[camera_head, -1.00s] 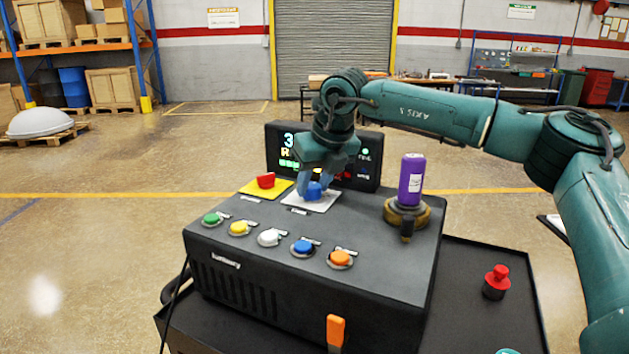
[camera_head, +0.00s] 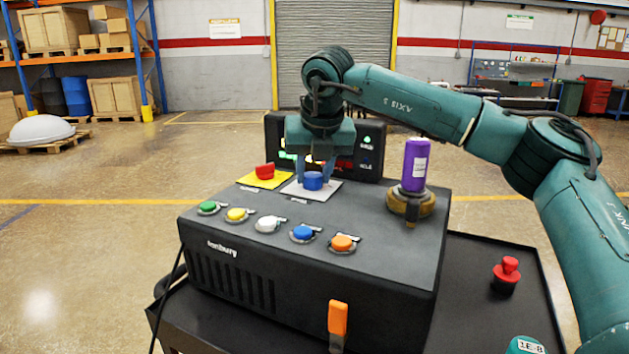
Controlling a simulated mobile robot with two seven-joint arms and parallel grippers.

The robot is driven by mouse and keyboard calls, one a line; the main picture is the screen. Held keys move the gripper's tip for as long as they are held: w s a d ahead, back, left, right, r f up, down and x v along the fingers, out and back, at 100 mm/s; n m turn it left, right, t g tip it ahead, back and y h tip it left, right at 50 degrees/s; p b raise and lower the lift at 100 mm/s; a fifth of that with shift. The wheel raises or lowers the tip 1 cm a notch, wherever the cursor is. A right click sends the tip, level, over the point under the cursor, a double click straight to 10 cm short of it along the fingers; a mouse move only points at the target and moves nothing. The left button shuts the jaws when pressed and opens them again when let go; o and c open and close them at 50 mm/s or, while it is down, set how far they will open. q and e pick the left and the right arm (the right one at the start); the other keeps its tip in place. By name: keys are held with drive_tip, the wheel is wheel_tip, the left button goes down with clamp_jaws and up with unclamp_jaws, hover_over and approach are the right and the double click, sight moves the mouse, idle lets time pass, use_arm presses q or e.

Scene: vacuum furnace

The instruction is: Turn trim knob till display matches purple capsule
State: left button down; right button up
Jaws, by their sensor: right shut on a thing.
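A blue knob (camera_head: 313,181) stands on a white plate (camera_head: 327,192) on top of the dark console. My right gripper (camera_head: 314,175) points down with its blue fingers on either side of the knob, shut on it. The purple capsule (camera_head: 415,163) stands upright in a brass-coloured holder (camera_head: 411,203) to the right. The display (camera_head: 371,140) is at the console's back. My right gripper and wrist hide its middle, so I cannot read its full text; bits of green and red lettering show. My left gripper is not in view.
A red knob (camera_head: 265,171) on a yellow plate sits left of the blue one. Several coloured buttons line the console's front, including an orange one (camera_head: 342,243). An orange lever (camera_head: 337,318) is on the front face. A red mushroom button (camera_head: 507,273) stands on the cart tray at right.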

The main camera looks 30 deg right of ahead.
drive_tip(key=shift+m+h+b, duration=0.3)
drive_tip(key=shift+m+b, duration=0.05)
drive_tip(key=shift+m, duration=0.35)
drive_tip(key=o, duration=1)
drive_tip(key=shift+c, duration=0.2)
drive_tip(key=shift+r, duration=0.1)
drive_tip(key=b+v, duration=0.1)
drive_tip(key=v, duration=1.2)
drive_tip(key=shift+w+a, duration=0.15)
